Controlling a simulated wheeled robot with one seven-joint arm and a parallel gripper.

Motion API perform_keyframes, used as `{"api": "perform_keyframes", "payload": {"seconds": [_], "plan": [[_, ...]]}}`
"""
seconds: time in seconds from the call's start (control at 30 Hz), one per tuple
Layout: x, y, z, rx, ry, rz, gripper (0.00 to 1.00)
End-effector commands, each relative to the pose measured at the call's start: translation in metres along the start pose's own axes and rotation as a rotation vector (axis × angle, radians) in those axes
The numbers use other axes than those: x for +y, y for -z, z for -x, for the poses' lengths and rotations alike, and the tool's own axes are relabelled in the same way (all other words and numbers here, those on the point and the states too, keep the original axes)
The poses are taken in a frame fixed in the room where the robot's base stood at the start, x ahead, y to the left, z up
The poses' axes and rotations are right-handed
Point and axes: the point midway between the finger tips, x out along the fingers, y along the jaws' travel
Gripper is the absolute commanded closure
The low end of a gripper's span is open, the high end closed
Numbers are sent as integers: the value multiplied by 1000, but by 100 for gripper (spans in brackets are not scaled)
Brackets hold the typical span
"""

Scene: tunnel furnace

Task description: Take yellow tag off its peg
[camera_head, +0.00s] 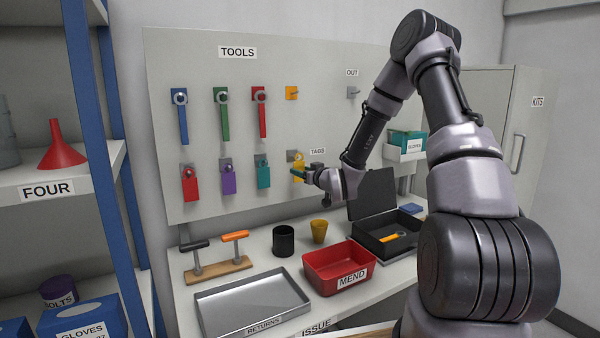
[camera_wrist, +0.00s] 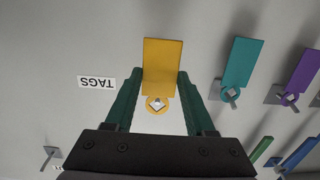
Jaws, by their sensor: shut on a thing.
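The yellow tag (camera_wrist: 163,66) shows in the wrist view between the green fingers of my gripper (camera_wrist: 160,88), which is shut on its sides. Its ring is toward my palm, and a pale peg or plate (camera_wrist: 157,104) shows through the ring's opening. I cannot tell how far along the peg the ring sits. In the head view my gripper (camera_head: 299,173) is at the board beside the TAGS label, and it hides most of the yellow tag (camera_head: 299,159). A grey peg plate (camera_head: 292,156) shows just left of the tag's top.
A teal tag (camera_head: 263,176), a purple tag (camera_head: 228,180) and a red tag (camera_head: 190,184) hang to the left. Tools hang above. An empty peg (camera_head: 352,92) is under OUT. Below stand a red MEND bin (camera_head: 310,276), a yellow cup (camera_head: 319,231) and a black cup (camera_head: 283,241).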

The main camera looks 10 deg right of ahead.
Motion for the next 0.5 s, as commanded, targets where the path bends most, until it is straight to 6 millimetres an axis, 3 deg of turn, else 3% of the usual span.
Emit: {"api": "perform_keyframes", "payload": {"seconds": [0.27, 0.5], "plan": [[0, 0, 9, 0, 0, 1, 85], [0, -3, 41, -2, 0, 0, 85]]}}
